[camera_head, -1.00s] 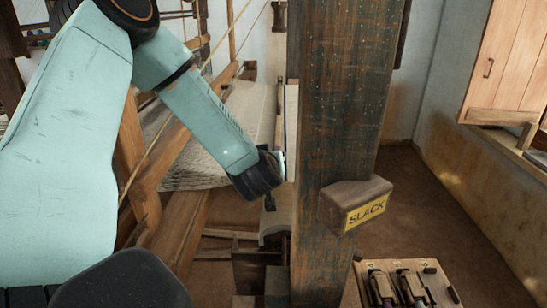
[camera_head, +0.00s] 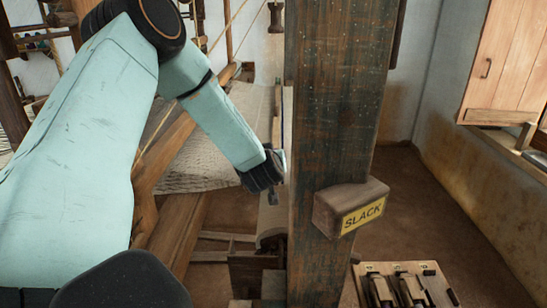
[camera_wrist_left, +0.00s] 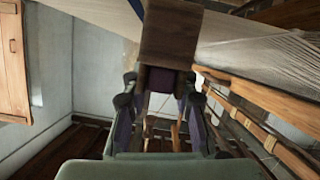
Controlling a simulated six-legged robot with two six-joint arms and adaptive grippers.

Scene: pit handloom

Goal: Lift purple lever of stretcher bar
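In the head view my left gripper (camera_head: 274,168) is beside the left edge of the dark wooden post, partly hidden there. In the left wrist view my left gripper (camera_wrist_left: 170,85) has its fingers pointing at a brown wooden block (camera_wrist_left: 170,38), which covers the fingertips. I cannot tell whether they grip it. Pale woven cloth (camera_wrist_left: 270,50) spreads behind the block; it also shows in the head view (camera_head: 205,165). I cannot make out a stretcher bar or purple lever. My right gripper is not in view.
The thick post (camera_head: 335,95) blocks the middle of the head view. A block labelled SLACK (camera_head: 350,205) juts from it. A wooden board with dark metal fittings (camera_head: 405,288) is at lower right. A wall cupboard (camera_head: 508,65) is at right. The floor between is clear.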

